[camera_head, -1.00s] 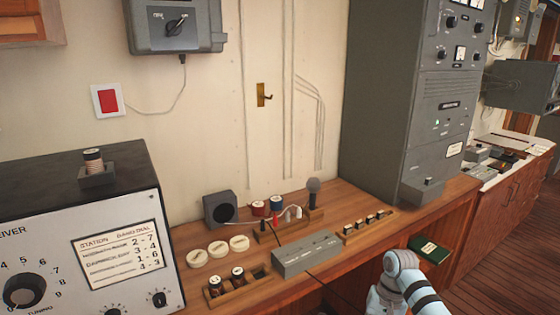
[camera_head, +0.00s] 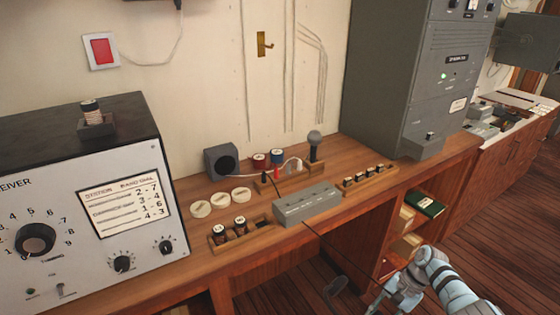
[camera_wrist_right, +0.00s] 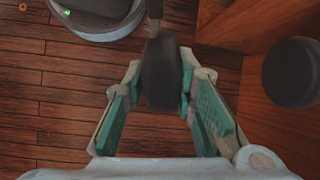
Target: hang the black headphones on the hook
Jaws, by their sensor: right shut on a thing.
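The hook (camera_head: 265,44) is a small brass hook on a brass plate on the cream wall, above the desk. Nothing hangs on it. My right gripper (camera_head: 376,304) is low at the bottom edge of the head view, in front of the desk and well below the hook. In the right wrist view my right gripper (camera_wrist_right: 158,105) is shut on a dark ear cup of the black headphones (camera_wrist_right: 161,72). A second dark round cup (camera_wrist_right: 292,75) shows at the right. A dark oval part of the headphones (camera_head: 336,286) shows in the head view. My left gripper is not in view.
The wooden desk (camera_head: 292,225) holds a grey box (camera_head: 306,205), a microphone (camera_head: 314,145), a small speaker (camera_head: 221,161) and spools. A tall grey cabinet (camera_head: 400,90) stands right of the hook. A receiver (camera_head: 90,205) stands at left. The wall around the hook is mostly clear.

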